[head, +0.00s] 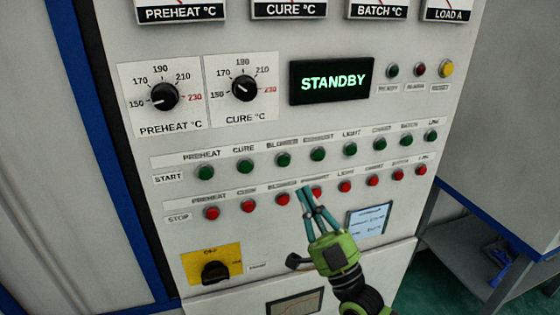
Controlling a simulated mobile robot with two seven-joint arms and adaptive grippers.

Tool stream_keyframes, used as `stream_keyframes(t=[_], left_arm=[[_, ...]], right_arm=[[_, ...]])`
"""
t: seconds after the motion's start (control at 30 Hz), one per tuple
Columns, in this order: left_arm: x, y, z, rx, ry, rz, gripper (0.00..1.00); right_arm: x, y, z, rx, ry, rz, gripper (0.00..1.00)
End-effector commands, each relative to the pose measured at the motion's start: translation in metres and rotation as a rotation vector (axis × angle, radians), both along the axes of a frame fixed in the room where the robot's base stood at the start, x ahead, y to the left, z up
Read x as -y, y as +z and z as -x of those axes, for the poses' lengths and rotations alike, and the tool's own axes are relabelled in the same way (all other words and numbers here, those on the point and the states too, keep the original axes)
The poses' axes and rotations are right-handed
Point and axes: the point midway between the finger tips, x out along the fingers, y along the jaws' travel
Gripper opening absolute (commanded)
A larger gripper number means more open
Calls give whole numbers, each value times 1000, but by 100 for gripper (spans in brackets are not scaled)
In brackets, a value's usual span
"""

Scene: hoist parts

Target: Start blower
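The control panel (225,125) carries a START row of green buttons and a STOP row of red buttons below it. The green button under the BLOWER label (283,160) is third from the left in the START row. The red BLOWER button (282,199) is third in the STOP row. The display (331,81) reads STANDBY. My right gripper (305,190) has its teal fingers close together with nothing visible between them. Its tips appear between the red BLOWER and EXHAUST buttons, partly covering the EXHAUST one. I cannot tell whether they touch the panel. My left gripper is out of view.
Two black dials (164,96) for preheat and cure sit above the button rows. A black rotary switch (215,271) on a yellow plate is at lower left. A small label card (368,221) is right of my gripper. A grey shelf (480,255) stands at right.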

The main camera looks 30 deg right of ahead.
Motion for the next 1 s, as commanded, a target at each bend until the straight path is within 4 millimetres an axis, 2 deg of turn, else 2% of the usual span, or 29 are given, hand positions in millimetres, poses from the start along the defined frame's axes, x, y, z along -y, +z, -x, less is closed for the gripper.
stream_keyframes(t=[0.33, 0.8, 1.0], left_arm=[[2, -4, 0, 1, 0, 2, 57], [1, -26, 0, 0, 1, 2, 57], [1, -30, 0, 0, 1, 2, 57]], right_arm=[[2, -1, -8, 0, -1, 1, 0], [16, -3, -69, -1, -1, 2, 0], [20, -1, -83, -1, -1, 1, 0]])
